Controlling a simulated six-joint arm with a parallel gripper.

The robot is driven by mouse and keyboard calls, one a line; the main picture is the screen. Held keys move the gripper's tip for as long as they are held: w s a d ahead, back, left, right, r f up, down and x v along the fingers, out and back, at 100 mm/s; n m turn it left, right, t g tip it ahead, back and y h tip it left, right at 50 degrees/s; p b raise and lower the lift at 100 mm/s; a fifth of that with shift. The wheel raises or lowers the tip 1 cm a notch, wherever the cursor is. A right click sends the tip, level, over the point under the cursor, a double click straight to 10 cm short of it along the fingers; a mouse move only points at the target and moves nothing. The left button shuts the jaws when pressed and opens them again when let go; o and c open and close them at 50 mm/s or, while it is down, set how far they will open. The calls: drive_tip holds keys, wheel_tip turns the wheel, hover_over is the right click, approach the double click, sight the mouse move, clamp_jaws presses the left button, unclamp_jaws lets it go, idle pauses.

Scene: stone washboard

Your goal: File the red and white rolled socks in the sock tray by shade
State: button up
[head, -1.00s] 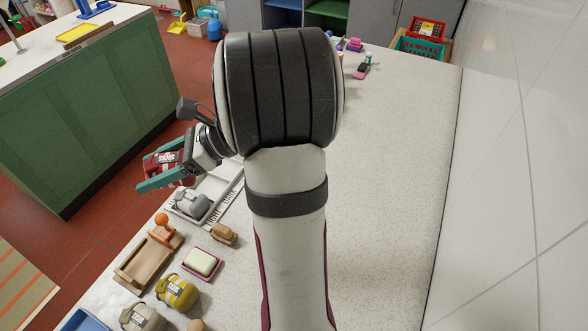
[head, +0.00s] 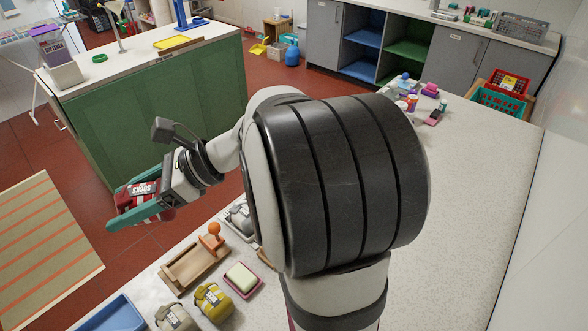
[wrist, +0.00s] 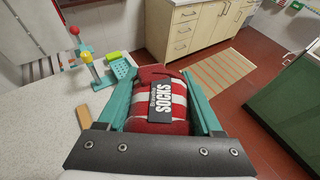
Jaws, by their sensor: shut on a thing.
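The red and white rolled socks (head: 137,198), with a dark "SOCKS" label, are held between the teal fingers of my gripper (head: 132,208). In the wrist view the socks (wrist: 165,97) sit between both fingers, label up. My gripper holds them in the air, left of the stone counter's edge, with red floor behind them. A blue tray (head: 115,317) is cut off at the bottom; I cannot tell which tray is for socks.
A wooden tray (head: 190,268), an orange ball-topped item (head: 213,240) and soap in a pink dish (head: 242,280) are on the counter. A green island (head: 150,115) stands across the floor. The counter's right part (head: 470,190) is largely clear.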

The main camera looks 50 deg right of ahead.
drive_tip(key=w+d+f+m+t+h, duration=0.2)
drive_tip(key=w+d+f, duration=0.15)
drive_tip(key=d, duration=0.45)
drive_tip(key=w+d+f+m+t+h, duration=0.1)
drive_tip(key=w+d+f+m+h, duration=0.2)
drive_tip(key=d, duration=0.5)
drive_tip(key=w+d+f+m+t+h, duration=0.1)
drive_tip(key=w+d+f+m+t, duration=0.2)
drive_tip(key=d, duration=0.4)
drive_tip(key=d+f+m+h, duration=0.1)
drive_tip(key=d+f+h, duration=0.1)
drive_tip(key=d+f, duration=0.3)
drive_tip(key=s+d+f+m+h, duration=0.1)
drive_tip(key=d+f+h, duration=0.1)
drive_tip(key=d+f, duration=0.3)
drive_tip(key=s+d+f+m+h, duration=0.1)
drive_tip(key=d+f+h, duration=0.1)
drive_tip(key=d+f, duration=0.3)
drive_tip(key=shift+s+d+f+m+g, duration=0.1)
drive_tip(key=shift+d+f+m+g, duration=0.1)
drive_tip(key=shift+f, duration=0.45)
drive_tip(key=shift+s+d+f+m+g, duration=0.1)
drive_tip(key=shift+d+f, duration=0.1)
drive_tip(key=shift+f, duration=1.15)
drive_tip(key=o, duration=1.2)
drive_tip(key=shift+c, duration=0.2)
